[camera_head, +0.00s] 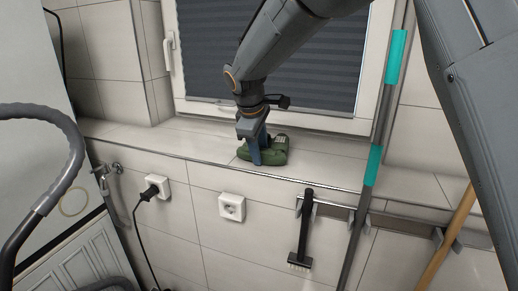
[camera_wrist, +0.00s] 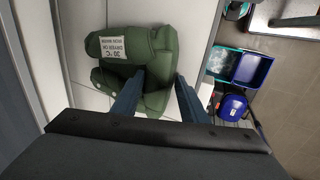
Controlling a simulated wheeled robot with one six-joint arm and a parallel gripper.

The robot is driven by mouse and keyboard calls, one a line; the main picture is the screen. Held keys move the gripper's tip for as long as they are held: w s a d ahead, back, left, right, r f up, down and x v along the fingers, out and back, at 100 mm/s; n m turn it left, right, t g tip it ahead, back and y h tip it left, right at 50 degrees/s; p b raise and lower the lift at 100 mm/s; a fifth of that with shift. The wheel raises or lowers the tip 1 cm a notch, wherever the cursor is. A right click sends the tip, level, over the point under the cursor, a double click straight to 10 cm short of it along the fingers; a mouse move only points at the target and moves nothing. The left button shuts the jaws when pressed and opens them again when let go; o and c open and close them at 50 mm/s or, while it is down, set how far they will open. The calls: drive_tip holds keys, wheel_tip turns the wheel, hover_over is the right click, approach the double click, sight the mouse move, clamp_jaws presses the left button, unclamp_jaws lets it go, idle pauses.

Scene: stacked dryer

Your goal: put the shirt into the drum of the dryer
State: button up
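The shirt (camera_head: 277,150) is a folded dark green bundle lying on the tiled window sill. In the wrist view the shirt (camera_wrist: 128,45) shows a white care label with "30 °C" on it. My gripper (camera_head: 254,150) points down at the shirt from above. In the wrist view my gripper (camera_wrist: 160,78) has its two blue fingers apart, with a green fold of the shirt between them. The fingers look open, and I cannot tell whether either touches the cloth. The dryer's drum is not visible.
A window with a dark blind (camera_head: 290,60) stands behind the sill. Below it are sockets (camera_head: 232,207), a hanging brush (camera_head: 302,235) and a pole with teal bands (camera_head: 375,165). A grey curved tube (camera_head: 62,180) is at left. The wrist view shows blue bins (camera_wrist: 253,70) on the floor.

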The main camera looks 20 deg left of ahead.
drive_tip(key=shift+o, duration=0.9)
